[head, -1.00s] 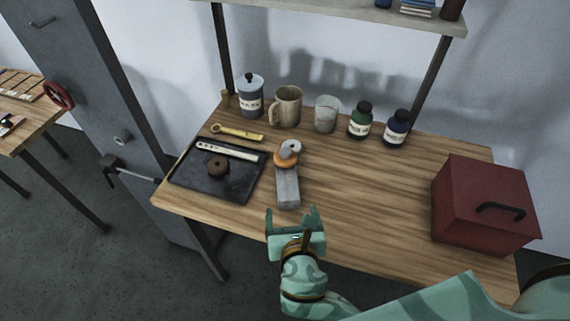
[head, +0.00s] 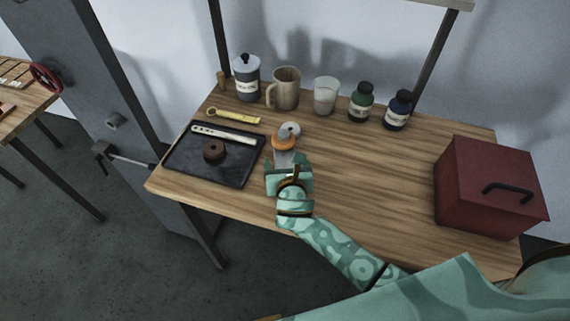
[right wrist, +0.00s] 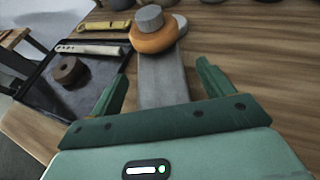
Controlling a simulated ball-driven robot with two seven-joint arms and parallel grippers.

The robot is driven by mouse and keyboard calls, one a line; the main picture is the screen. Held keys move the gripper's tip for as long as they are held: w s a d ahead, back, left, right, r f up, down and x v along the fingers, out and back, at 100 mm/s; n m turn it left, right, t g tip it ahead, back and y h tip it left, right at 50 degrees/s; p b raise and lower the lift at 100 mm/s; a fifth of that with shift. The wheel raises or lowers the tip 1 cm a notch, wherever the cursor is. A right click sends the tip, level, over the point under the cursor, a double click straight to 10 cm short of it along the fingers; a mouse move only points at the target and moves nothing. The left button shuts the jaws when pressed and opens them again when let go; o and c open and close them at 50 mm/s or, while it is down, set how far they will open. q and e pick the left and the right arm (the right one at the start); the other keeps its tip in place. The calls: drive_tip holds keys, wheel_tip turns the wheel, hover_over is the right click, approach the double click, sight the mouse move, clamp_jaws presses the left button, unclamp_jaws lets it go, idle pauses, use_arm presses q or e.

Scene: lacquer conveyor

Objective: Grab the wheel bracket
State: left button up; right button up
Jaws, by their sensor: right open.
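The wheel bracket has a flat grey bar with an orange and grey wheel at its far end. It lies on the wooden table; in the head view its wheel (head: 285,139) shows just beyond my right gripper (head: 288,168), which hides most of the bar. In the right wrist view the bracket's grey bar (right wrist: 162,80) runs between the two fingers of my right gripper (right wrist: 160,88). The fingers are open, one on each side of the bar's near end, and not closed on it. My left gripper is not in view.
Left of the bracket is a black tray (head: 235,174) with a brown ring (head: 214,150) and a pale flat tool (head: 222,133). A red toolbox (head: 488,185) is at right.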

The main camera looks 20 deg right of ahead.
drive_tip(key=shift+w+d+f, duration=0.1)
drive_tip(key=shift+w+f, duration=0.1)
drive_tip(key=shift+w, duration=0.2)
drive_tip(key=shift+s+r, duration=0.1)
drive_tip(key=shift+c, duration=1.2)
drive_tip(key=c, duration=1)
drive_tip(key=shift+c, duration=1.2)
drive_tip(key=shift+r, duration=0.1)
